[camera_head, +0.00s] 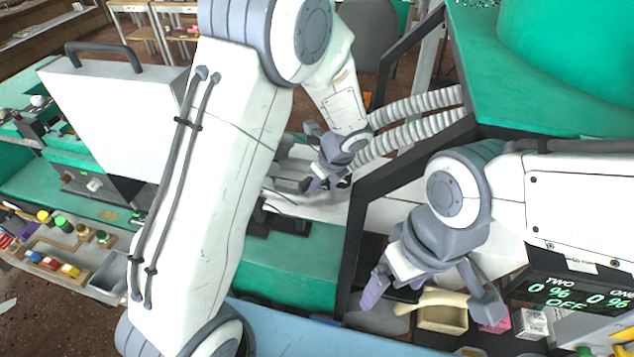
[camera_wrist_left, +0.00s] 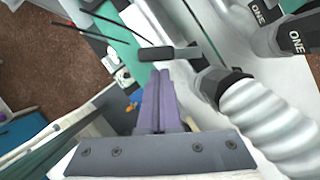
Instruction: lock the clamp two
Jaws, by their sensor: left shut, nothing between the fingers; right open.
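My left gripper (camera_head: 318,182) is by the grey and white fittings near the ends of two ribbed hoses (camera_head: 415,130). In the left wrist view its purple fingers (camera_wrist_left: 162,85) are together and hold nothing. A dark grey bar-shaped handle (camera_wrist_left: 170,53) is just beyond the fingertips; I cannot tell whether they touch. It may be a clamp handle, but no "TWO" label shows on it. A ribbed hose with a black collar (camera_wrist_left: 228,85) is to its right. My right gripper (camera_head: 430,296) is open and empty above the bench's front area.
Black parts marked "ONE" (camera_wrist_left: 297,38) are at the upper right of the left wrist view. A dark frame (camera_head: 352,225) stands between the arms.

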